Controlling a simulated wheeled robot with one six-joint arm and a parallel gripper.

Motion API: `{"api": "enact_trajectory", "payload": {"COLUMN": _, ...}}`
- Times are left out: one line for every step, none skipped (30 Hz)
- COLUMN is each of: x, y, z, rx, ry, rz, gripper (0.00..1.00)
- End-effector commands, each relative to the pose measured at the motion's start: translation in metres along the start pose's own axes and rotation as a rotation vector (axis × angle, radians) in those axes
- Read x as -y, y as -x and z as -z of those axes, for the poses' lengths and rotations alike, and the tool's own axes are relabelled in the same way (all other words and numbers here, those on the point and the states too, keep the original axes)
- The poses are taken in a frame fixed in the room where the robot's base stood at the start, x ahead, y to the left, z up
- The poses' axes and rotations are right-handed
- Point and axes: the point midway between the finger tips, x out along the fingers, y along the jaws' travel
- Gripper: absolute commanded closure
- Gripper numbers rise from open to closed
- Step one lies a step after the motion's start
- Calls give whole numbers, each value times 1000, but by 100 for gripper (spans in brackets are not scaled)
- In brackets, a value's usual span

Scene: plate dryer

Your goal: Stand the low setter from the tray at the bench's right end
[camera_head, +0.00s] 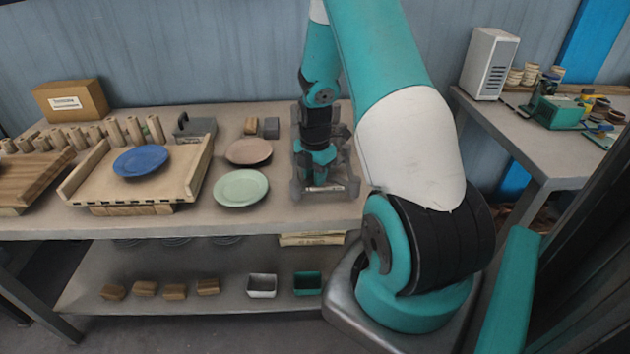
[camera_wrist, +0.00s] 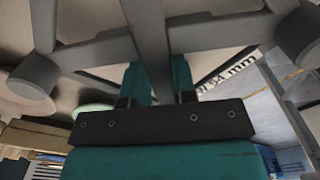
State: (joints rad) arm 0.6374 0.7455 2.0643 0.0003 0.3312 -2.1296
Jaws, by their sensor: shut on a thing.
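My gripper (camera_head: 316,160) points down at the right end of the bench (camera_head: 270,213). It is shut on a grey setter (camera_head: 350,185), a frame of bars with round feet. The setter looks upright and low over the bench; whether its feet touch cannot be told. In the wrist view, the setter (camera_wrist: 95,52) fills the upper part, its middle bar between my two teal fingers (camera_wrist: 160,80). A pale strip with dark lettering (camera_wrist: 228,74) shows beyond it. The wooden tray (camera_head: 190,182) at left holds a blue plate (camera_head: 140,160).
A green plate (camera_head: 241,188) and a brown plate (camera_head: 249,151) lie left of my gripper. A dark grey block-like thing (camera_head: 194,129) and two small blocks stand behind. Several wooden pegs (camera_head: 113,130) line the back left. A second bench (camera_head: 530,150) stands at right.

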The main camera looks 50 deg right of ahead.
Motion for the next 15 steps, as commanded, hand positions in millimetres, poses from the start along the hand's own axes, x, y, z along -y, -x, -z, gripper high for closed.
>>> {"api": "enact_trajectory", "payload": {"x": 0, "y": -8, "z": 0, "rx": -2, "ry": 0, "rz": 4, "gripper": 100}}
{"api": "enact_trajectory", "payload": {"x": 0, "y": -13, "z": 0, "rx": -1, "ry": 0, "rz": 2, "gripper": 100}}
{"api": "enact_trajectory", "payload": {"x": 0, "y": -18, "z": 0, "rx": -1, "ry": 0, "rz": 3, "gripper": 100}}
{"api": "enact_trajectory", "payload": {"x": 0, "y": -20, "z": 0, "rx": -1, "ry": 0, "rz": 2, "gripper": 100}}
{"api": "enact_trajectory", "payload": {"x": 0, "y": -22, "z": 0, "rx": 0, "ry": 0, "rz": 1, "gripper": 100}}
{"api": "enact_trajectory", "payload": {"x": 0, "y": -24, "z": 0, "rx": 0, "ry": 0, "rz": 0, "gripper": 100}}
{"api": "enact_trajectory", "payload": {"x": 0, "y": -24, "z": 0, "rx": 1, "ry": 0, "rz": -1, "gripper": 100}}
{"api": "enact_trajectory", "payload": {"x": 0, "y": -24, "z": 0, "rx": 1, "ry": 0, "rz": -1, "gripper": 100}}
{"api": "enact_trajectory", "payload": {"x": 0, "y": -24, "z": 0, "rx": 1, "ry": 0, "rz": -1, "gripper": 100}}
{"api": "enact_trajectory", "payload": {"x": 0, "y": -24, "z": 0, "rx": 1, "ry": 0, "rz": -1, "gripper": 100}}
{"api": "enact_trajectory", "payload": {"x": 0, "y": -24, "z": 0, "rx": 1, "ry": 0, "rz": -1, "gripper": 100}}
{"api": "enact_trajectory", "payload": {"x": 0, "y": -24, "z": 0, "rx": 1, "ry": 0, "rz": -1, "gripper": 100}}
{"api": "enact_trajectory", "payload": {"x": 0, "y": -24, "z": 0, "rx": 1, "ry": 0, "rz": -1, "gripper": 100}}
{"api": "enact_trajectory", "payload": {"x": 0, "y": -25, "z": 0, "rx": 1, "ry": 0, "rz": -1, "gripper": 100}}
{"api": "enact_trajectory", "payload": {"x": 0, "y": -26, "z": 0, "rx": 1, "ry": 0, "rz": -1, "gripper": 100}}
